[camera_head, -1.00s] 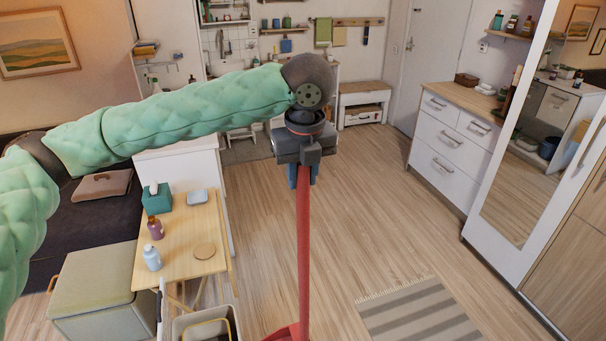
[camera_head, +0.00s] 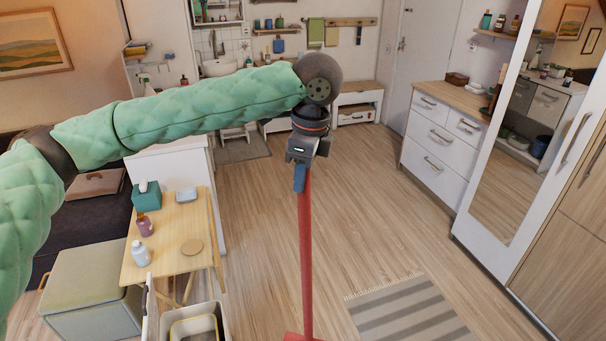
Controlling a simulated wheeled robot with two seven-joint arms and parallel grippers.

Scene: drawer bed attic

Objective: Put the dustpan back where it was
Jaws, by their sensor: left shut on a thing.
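The dustpan (camera_head: 306,255) shows as a long red upright handle with a little of its red pan at the bottom edge of the picture. Most of the pan is cut off below. My left gripper (camera_head: 301,178) is shut on the top of the handle, pointing down, in the middle of the head view. The handle hangs nearly vertical in front of the wood floor. I cannot tell whether the pan touches the floor. My right gripper is out of view.
A small wooden table (camera_head: 168,240) with bottles stands left, beside a grey-green ottoman (camera_head: 95,290). An open bin (camera_head: 222,318) is at the bottom, left of the dustpan. A striped rug (camera_head: 410,312) and white drawers (camera_head: 432,135) are right. The middle floor is clear.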

